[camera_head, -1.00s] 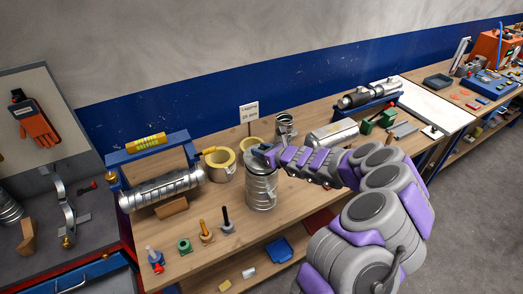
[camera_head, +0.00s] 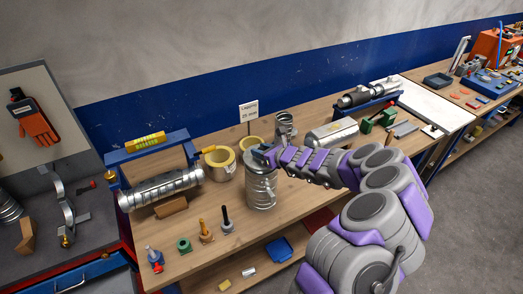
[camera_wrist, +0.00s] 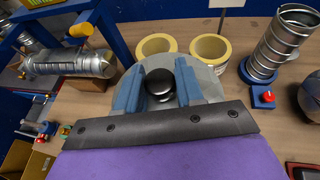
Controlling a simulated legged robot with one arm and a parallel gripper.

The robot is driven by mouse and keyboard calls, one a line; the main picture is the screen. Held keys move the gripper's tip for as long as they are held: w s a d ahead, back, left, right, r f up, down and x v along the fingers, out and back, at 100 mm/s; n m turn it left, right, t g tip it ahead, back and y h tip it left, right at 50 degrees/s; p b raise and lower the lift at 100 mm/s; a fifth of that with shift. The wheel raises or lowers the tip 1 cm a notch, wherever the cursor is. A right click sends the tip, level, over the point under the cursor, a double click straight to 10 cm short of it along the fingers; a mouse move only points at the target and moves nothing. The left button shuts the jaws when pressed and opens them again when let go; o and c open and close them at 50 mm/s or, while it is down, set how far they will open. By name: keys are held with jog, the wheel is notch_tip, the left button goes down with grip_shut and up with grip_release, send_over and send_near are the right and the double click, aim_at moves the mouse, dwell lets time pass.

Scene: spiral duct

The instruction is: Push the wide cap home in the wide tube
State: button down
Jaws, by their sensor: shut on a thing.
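The wide tube (camera_head: 262,190) is an upright spiral metal duct standing on the wooden bench in the head view. The wide cap (camera_wrist: 205,79) is a grey disc with a black knob (camera_wrist: 160,84) in the wrist view. My gripper (camera_wrist: 159,86) is shut on the cap's knob, with a blue finger on either side. In the head view my gripper (camera_head: 262,153) is at the top of the tube, and the cap is at the tube's mouth. The tube's rim is hidden under the cap, so I cannot tell how deep the cap sits.
Several small tools, including a black-handled one (camera_head: 226,219), stand at front left. A smaller upright duct (camera_head: 284,126) stands behind right.

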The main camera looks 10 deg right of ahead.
jog(key=shift+f+b, duration=0.85)
jog(key=shift+f, duration=0.5)
jog(key=c, duration=0.6)
grip_release()
jog(key=shift+s+d, duration=0.1)
jog(key=v, duration=1.7)
jog(key=shift+d+p, duration=0.15)
jog(key=shift+p, duration=0.15)
